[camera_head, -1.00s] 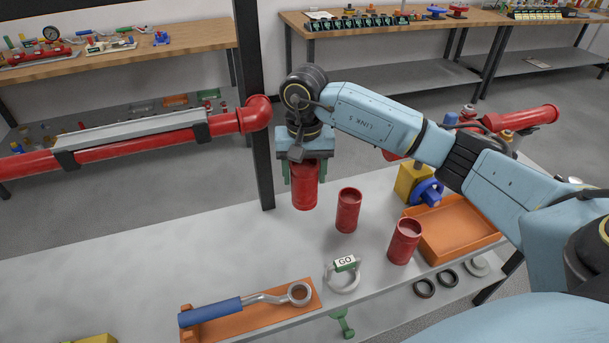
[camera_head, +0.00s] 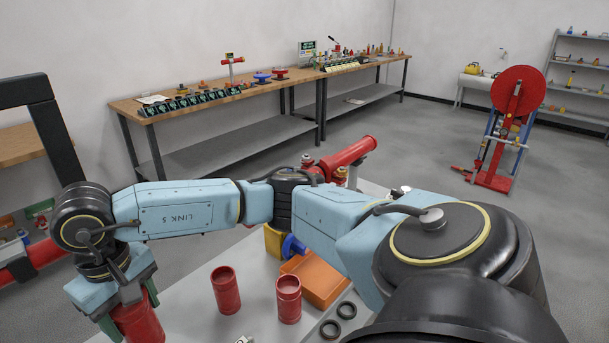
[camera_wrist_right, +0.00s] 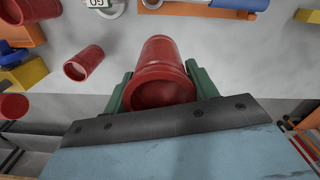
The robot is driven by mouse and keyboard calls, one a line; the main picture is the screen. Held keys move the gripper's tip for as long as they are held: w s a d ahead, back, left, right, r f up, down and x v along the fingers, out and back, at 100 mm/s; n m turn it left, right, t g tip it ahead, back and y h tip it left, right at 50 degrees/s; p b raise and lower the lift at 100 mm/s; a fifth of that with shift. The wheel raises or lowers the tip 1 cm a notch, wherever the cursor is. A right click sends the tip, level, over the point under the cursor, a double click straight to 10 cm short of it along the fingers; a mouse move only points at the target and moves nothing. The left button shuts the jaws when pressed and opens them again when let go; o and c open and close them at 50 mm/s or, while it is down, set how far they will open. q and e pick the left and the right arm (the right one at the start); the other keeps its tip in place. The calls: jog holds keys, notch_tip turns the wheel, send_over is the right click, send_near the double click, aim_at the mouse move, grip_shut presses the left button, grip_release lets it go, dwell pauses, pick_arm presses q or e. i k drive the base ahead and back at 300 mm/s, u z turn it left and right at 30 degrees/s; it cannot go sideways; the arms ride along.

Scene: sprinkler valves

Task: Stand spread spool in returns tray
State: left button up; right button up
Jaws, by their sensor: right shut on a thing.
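My right gripper (camera_wrist_right: 151,92) is shut on a red spool (camera_wrist_right: 165,70), with a green finger on each side of it. In the head view this held spool (camera_head: 140,322) shows at the lower left, below my wrist, partly cut off by the frame. Two more red spools, a left one (camera_head: 226,290) and a right one (camera_head: 288,300), stand upright on the grey bench. An orange tray (camera_head: 322,283) lies just beyond the right one, partly hidden by my arm. I cannot tell whether it is the returns tray. My left gripper is out of view.
Black rings (camera_head: 338,318) lie near the bench edge. A yellow block (camera_head: 272,241) with a blue part (camera_head: 293,246) and a red pipe (camera_head: 350,152) are behind the tray. The wrist view shows a GO tag (camera_wrist_right: 98,3) and part of another orange tray (camera_wrist_right: 185,9).

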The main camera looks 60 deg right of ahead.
aim_at(326, 268)
jog(key=u, duration=1.95)
jog(key=k, duration=1.35)
jog(key=z, duration=2)
